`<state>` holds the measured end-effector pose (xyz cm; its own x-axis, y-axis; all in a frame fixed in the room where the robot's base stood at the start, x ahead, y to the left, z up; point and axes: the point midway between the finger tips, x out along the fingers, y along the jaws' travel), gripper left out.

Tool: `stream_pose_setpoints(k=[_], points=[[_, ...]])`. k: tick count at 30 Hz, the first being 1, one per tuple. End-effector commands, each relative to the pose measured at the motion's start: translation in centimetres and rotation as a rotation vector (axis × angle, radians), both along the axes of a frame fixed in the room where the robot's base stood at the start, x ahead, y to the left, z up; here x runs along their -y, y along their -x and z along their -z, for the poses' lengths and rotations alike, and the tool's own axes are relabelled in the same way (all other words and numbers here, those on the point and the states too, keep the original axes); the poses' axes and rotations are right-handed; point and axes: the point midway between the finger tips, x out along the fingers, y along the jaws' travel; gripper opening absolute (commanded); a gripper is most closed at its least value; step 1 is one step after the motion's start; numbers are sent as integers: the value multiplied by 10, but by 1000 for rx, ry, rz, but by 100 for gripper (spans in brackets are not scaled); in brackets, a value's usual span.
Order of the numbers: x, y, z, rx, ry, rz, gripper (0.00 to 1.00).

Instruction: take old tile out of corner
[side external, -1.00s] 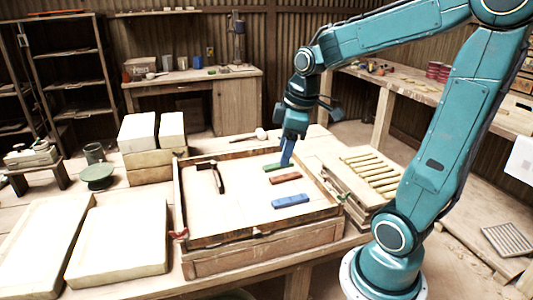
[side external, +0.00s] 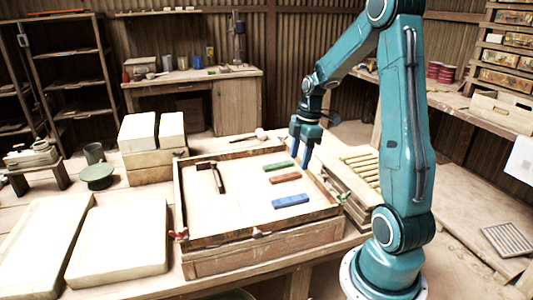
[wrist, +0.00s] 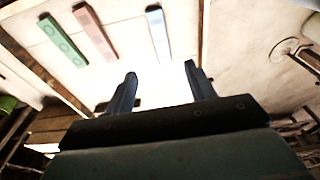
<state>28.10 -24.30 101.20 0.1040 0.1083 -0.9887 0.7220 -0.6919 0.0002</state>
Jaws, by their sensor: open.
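A green tile (side external: 278,166), a reddish-brown tile (side external: 286,177) and a blue tile (side external: 290,201) lie apart on the pale bed of a wooden tray (side external: 262,234). I cannot tell which one is the old tile. My gripper (side external: 302,163) is open and empty, beyond the right ends of the green and brown tiles, near the tray's right side. In the wrist view the green tile (wrist: 62,40), brown tile (wrist: 95,32) and blue tile (wrist: 158,34) lie ahead of my parted fingers (wrist: 160,70), with nothing between them.
A black-headed hammer (side external: 213,176) lies in the tray's left part. A slatted wooden rack (side external: 362,165) stands at its right. Pale slabs (side external: 118,240) lie at the left, and stacked blocks (side external: 153,150) stand behind them. A mallet (side external: 262,135) lies behind the tray.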

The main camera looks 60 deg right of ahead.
Motion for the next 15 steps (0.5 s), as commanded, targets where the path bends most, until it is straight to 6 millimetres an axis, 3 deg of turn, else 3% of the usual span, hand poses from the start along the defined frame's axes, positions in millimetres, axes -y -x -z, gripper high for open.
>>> stream_pose_setpoints(k=[8,15], points=[[-2,-2,17,-2,-2,2,55],[-7,-5,53,-4,-4,0,55]])
